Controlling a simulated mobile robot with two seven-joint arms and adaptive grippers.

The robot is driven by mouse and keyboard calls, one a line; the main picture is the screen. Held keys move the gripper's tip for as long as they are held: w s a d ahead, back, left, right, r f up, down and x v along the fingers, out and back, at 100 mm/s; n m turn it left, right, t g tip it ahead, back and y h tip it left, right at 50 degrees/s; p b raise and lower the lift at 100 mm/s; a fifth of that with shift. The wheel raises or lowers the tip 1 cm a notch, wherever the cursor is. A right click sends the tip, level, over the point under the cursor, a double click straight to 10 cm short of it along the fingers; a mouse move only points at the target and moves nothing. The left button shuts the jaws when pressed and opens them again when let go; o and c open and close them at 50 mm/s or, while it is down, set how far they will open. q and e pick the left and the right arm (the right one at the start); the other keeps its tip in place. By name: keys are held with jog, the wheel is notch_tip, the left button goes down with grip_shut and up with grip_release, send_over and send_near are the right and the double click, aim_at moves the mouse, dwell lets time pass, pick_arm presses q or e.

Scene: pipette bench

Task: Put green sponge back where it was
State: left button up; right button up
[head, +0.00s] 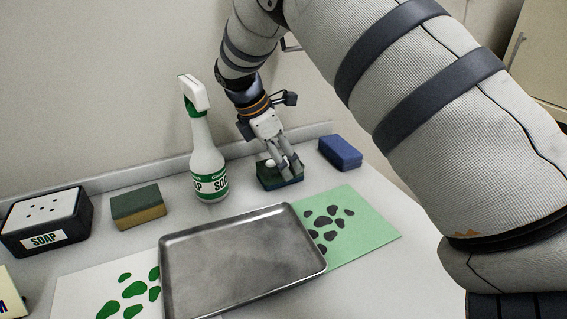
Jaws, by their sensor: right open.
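My right gripper (288,170) reaches down at the back of the counter, its fingers open over a dark green sponge (267,183). The fingers cover part of this sponge, and I cannot tell whether they touch it. The sponge lies flat on the counter, between the spray bottle and a blue sponge (340,153). Another sponge, green on top and yellow below (139,207), lies at the left between the soap box and the spray bottle. My left gripper is out of view.
A white spray bottle (207,165) stands close left of my right gripper. A metal tray (243,254) lies in front, over a green spotted sheet (365,232) and a white spotted sheet (84,288). A soap box (45,222) stands far left. The wall is close behind.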

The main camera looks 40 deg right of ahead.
jog(key=v, duration=1)
jog(key=shift+r, duration=0.15)
